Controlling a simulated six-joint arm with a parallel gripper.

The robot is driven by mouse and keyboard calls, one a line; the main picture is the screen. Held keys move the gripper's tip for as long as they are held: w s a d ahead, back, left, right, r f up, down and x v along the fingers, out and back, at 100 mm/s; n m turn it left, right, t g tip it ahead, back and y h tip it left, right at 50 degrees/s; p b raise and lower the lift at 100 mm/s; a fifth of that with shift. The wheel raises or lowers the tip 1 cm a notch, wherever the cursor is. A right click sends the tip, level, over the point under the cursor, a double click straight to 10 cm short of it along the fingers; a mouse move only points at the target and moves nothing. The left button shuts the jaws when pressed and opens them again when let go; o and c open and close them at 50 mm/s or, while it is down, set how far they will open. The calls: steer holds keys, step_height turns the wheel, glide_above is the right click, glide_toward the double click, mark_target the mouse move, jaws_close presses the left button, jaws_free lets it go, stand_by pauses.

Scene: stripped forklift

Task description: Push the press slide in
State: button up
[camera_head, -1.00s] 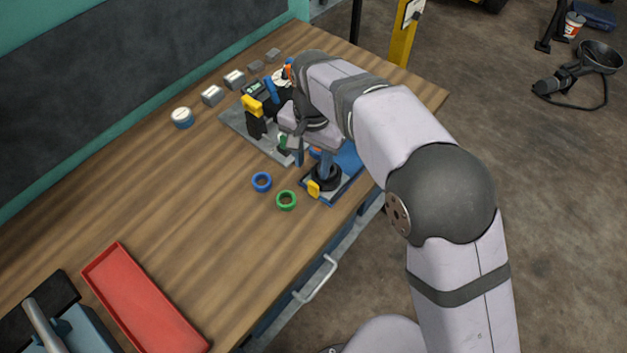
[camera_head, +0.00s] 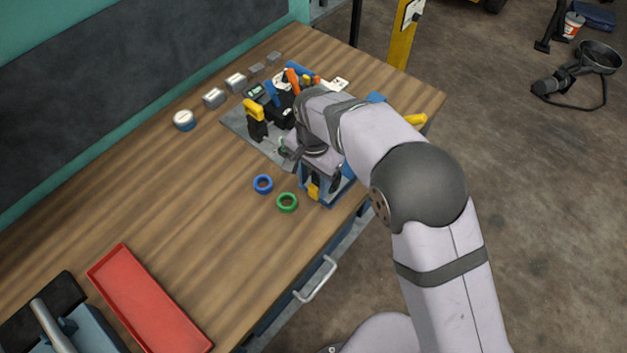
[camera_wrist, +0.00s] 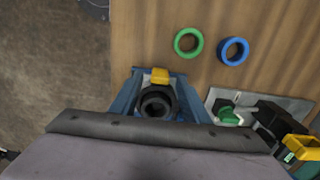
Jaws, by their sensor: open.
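The blue press (camera_head: 327,199) stands near the front edge of the wooden table. It has a yellow block (camera_head: 313,191) on its near side. In the wrist view I look down on its blue frame (camera_wrist: 126,96), with the yellow block (camera_wrist: 160,75) and a round black part (camera_wrist: 157,101) between the sides. I cannot tell which part is the slide or how far in it sits. My gripper (camera_head: 288,150) is open, above and just behind the press, and hides its upper part. In the wrist view my gripper's body covers the bottom, and I see nothing held.
A blue ring (camera_head: 263,184) and a green ring (camera_head: 287,202) lie left of the press. A grey plate (camera_head: 236,123) with yellow-, blue- and orange-handled clamps stands behind. A red tray (camera_head: 150,300) lies at the front left. The table between is clear.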

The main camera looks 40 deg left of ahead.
steer(key=shift+f, duration=0.6)
jaws_close()
steer(key=shift+w, duration=4)
jaws_free()
steer(key=shift+r, duration=0.1)
step_height(320, 180, up, 7)
steer(key=b, duration=0.2)
